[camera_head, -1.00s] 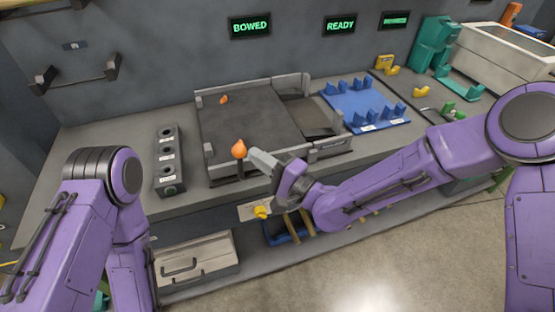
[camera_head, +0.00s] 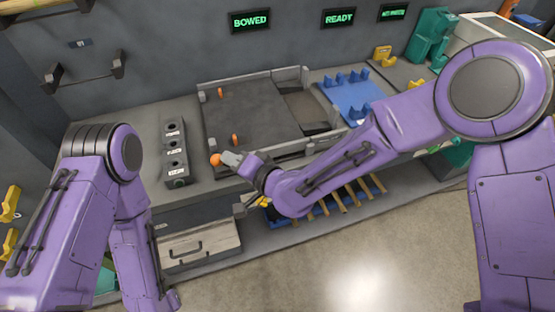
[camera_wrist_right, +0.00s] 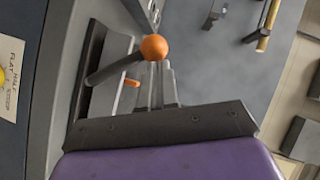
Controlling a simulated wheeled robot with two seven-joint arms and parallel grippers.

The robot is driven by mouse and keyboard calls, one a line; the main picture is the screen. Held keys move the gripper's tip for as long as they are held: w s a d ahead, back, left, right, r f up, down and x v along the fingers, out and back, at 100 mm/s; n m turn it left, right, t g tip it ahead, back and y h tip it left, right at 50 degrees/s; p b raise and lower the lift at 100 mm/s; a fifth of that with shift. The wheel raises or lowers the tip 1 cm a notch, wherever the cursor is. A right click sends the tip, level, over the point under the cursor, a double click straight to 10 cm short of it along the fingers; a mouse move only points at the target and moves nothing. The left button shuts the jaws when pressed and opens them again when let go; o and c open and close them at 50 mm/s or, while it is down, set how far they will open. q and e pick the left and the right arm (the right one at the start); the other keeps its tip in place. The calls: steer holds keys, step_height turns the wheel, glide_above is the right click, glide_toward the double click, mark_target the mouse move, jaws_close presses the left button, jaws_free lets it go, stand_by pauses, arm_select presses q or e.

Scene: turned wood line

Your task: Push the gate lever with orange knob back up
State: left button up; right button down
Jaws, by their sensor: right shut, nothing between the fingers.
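The gate lever's orange knob (camera_head: 215,160) is at the front left corner of the dark tray bed (camera_head: 255,115). In the right wrist view the round orange knob (camera_wrist_right: 154,47) tops a dark lever arm (camera_wrist_right: 110,72) that slants out from its mount. My right gripper (camera_head: 231,158) is shut and empty, its tips just right of the knob. In the right wrist view its fingers (camera_wrist_right: 157,85) end at the knob's underside; I cannot tell whether they touch. My left arm shows at the left, but its gripper is out of view.
A grey block with several round buttons (camera_head: 174,150) stands left of the bed. A blue fixture (camera_head: 350,95) lies to its right. Below the bench front are a drawer box (camera_head: 198,247) and a rack of wooden sticks (camera_head: 340,197). Wall signs read BOWED (camera_head: 250,20) and READY (camera_head: 339,17).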

steer(key=shift+s+a+f, duration=0.1)
steer(key=shift+a, duration=0.05)
stand_by(0.5)
steer(key=w+d+r+v, duration=0.1)
steer(key=w+v, duration=0.1)
steer(key=v, duration=1.1)
steer(key=shift+w+d+r+b, duration=0.15)
steer(key=shift+r+b, duration=0.25)
steer(key=shift+b, duration=0.05)
